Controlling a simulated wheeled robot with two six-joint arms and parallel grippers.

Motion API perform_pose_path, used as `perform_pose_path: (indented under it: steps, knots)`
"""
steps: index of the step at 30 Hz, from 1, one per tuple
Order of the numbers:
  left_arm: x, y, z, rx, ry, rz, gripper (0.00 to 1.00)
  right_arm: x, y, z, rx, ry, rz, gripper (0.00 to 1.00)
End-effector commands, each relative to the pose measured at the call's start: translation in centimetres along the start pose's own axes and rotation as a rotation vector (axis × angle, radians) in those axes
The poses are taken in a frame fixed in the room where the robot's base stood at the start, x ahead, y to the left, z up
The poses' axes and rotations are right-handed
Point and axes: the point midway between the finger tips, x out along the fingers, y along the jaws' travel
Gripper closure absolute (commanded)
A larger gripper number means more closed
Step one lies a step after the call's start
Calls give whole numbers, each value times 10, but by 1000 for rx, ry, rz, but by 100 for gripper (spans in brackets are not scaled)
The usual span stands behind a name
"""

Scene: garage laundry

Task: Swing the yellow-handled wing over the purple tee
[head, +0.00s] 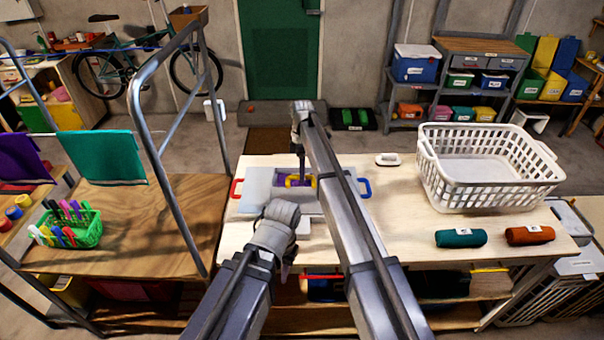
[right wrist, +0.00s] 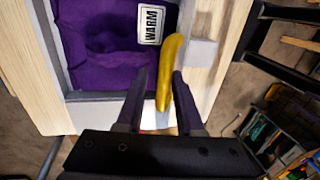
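The grey folding board (head: 256,186) lies on the wooden table, with a red handle at its left, a blue handle at its right and a yellow handle (head: 300,183) near its middle. The purple tee (head: 285,187) shows only in part in the head view; in the right wrist view the tee (right wrist: 100,55) lies in the board beside a "WARM" label. My right gripper (right wrist: 158,85) has its fingers apart with the yellow handle (right wrist: 172,70) between them, nearer the right finger. My left gripper (head: 283,262) hangs in front of the board, its fingers mostly hidden.
A white laundry basket (head: 478,195) stands at the table's right. A teal roll (head: 461,238) and an orange-brown roll (head: 530,234) lie in front of it. A metal-framed rack and a green pen basket (head: 88,232) are at left. Bare tabletop lies right of the board.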

Motion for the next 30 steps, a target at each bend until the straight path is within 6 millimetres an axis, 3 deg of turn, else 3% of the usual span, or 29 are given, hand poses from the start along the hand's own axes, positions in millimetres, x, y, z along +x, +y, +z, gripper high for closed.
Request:
perform_pose_path:
  steps: [15, 30]
  knots:
    - [-65, -6, 4, -8, 0, 2, 66, -67, 0, 0, 0, 0, 1, 65]
    - [-66, -6, 4, -10, 0, 2, 66, -68, 0, 0, 0, 1, 0, 65]
